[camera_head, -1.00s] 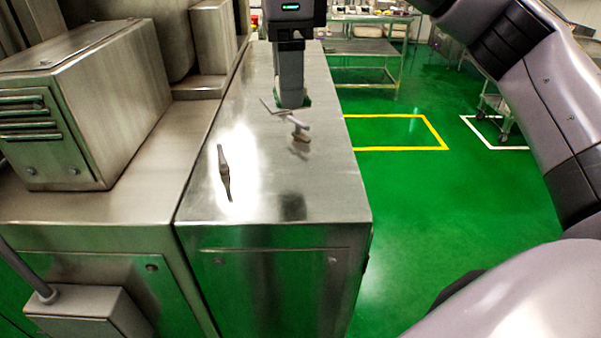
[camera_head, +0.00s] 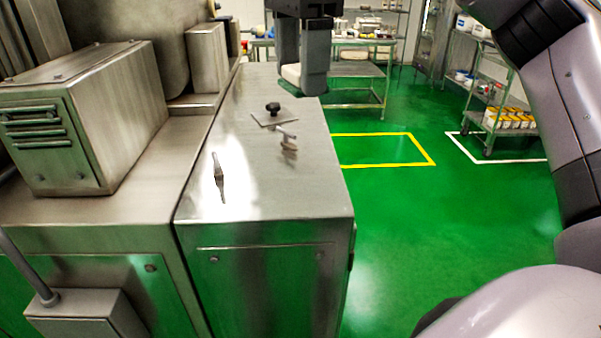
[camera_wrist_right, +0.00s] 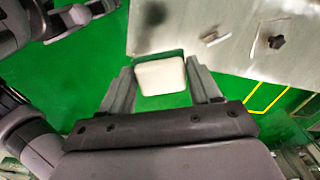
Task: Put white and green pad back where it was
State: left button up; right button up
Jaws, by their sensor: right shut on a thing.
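The white and green pad (camera_wrist_right: 160,77) is between the fingers of my right gripper (camera_wrist_right: 163,88) in the right wrist view, its white face showing with a dark green edge at the top. In the head view my right gripper (camera_head: 303,72) is over the far right edge of the steel cabinet top, and the pad's white side (camera_head: 291,75) shows at its tip. The gripper is shut on the pad, which appears clear of the steel surface. What seems to be my left gripper (camera_wrist_right: 72,20) shows partly at the upper left of the wrist view; its jaw state is unclear.
On the steel cabinet top (camera_head: 262,190) lie a thin plate with a black knob (camera_head: 273,109), a small light-handled tool (camera_head: 287,140) and a dark slim tool (camera_head: 218,178). A boxy steel machine (camera_head: 85,115) stands left. Green floor is open at right; shelves (camera_head: 500,110) stand behind.

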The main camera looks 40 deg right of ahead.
jog(key=b, duration=0.4)
send_over(300, 190)
notch_tip(300, 190, down, 12)
jog(key=shift+f, duration=1.6)
jog(key=shift+f, duration=0.25)
jog(key=o, duration=1.1)
jog(key=shift+r, duration=0.1)
